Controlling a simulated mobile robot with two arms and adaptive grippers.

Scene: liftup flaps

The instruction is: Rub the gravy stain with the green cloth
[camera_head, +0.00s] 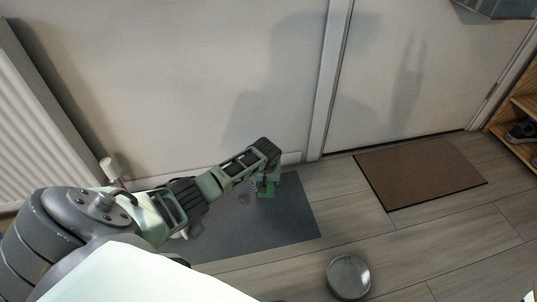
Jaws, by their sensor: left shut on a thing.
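My left gripper (267,168) reaches over a dark grey mat (290,225) by the wall. It is shut on the green cloth (267,188), which shows as a small green patch below the fingers. The cloth is at or just above the mat; I cannot tell whether it touches. A faint darker patch (244,198) on the mat, just left of the cloth, may be the gravy stain, but it is too small to be sure. My arm hides part of the mat. My right gripper is not in view.
A brown doormat (420,170) lies before the door. A white radiator (40,130) is at left, and a wooden shoe shelf (523,105) at right. Floor between the mats is clear.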

